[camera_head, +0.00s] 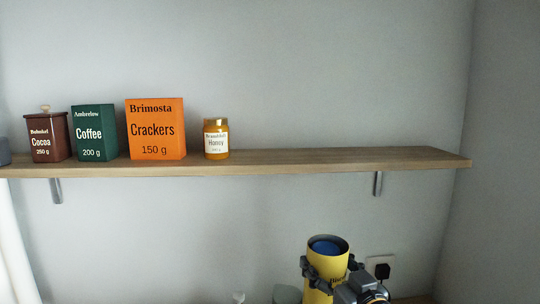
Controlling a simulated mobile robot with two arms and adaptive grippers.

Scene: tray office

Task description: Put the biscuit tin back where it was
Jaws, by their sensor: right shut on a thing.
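A yellow cylinder with a dark rim and blue inside its top (326,287) stands upright at the bottom of the head view, below the shelf; no lettering shows on it, and I take it to be the biscuit tin. My right gripper (329,267) is shut on it, with dark fingers at its left and right sides near the top. Its lower end is cut off by the picture edge. The wooden shelf (330,159) runs across the wall above. My left gripper is not in view.
On the shelf, from the left, stand a dark grey item (4,152), cocoa box (48,143), coffee box (93,138), crackers box (155,128) and honey jar (216,143). Right of the honey is bare. Brackets (377,183) hang below; a socket (380,262) is on the wall.

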